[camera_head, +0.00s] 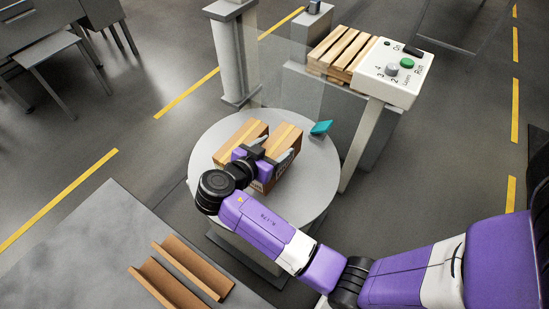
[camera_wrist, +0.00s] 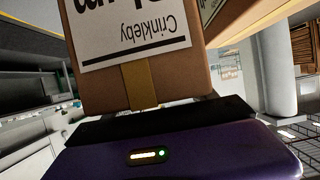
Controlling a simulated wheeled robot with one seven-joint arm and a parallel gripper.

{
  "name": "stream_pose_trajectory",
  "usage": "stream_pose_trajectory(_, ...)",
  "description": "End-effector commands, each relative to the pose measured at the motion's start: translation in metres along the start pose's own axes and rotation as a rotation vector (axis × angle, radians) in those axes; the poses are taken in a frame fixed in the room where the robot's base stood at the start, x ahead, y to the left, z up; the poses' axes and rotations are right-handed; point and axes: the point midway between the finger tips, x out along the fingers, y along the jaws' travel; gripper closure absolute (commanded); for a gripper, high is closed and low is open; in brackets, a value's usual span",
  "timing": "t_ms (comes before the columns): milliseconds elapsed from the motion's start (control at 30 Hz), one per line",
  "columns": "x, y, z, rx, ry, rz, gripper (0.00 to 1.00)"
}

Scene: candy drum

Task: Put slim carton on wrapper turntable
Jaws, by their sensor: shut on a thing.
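The wrapper turntable (camera_head: 210,188) is a round pale grey disc in the middle of the head view. Two brown cartons with yellow tape show over it, side by side. My gripper (camera_head: 266,158) is shut on the right one, the slim carton (camera_head: 284,139), and its fingers hide part of it. In the wrist view the held carton (camera_wrist: 185,70) fills the top middle, with a white "Crinkleby" label. The other carton (camera_head: 240,137) is close at its left. I cannot tell whether the held carton touches the disc.
A teal piece (camera_head: 321,128) sits at the turntable's right edge. A clear panel and a grey column (camera_head: 229,60) stand behind. A control box (camera_head: 396,72) and wooden pallet (camera_head: 343,50) are back right. Brown angle strips (camera_head: 180,270) lie on a grey surface front left.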

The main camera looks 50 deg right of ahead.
Motion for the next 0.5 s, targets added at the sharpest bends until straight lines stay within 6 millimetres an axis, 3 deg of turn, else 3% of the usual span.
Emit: stream_pose_trajectory(500,0.019,0.0,0.044,0.001,0.001,-0.001,0.98)
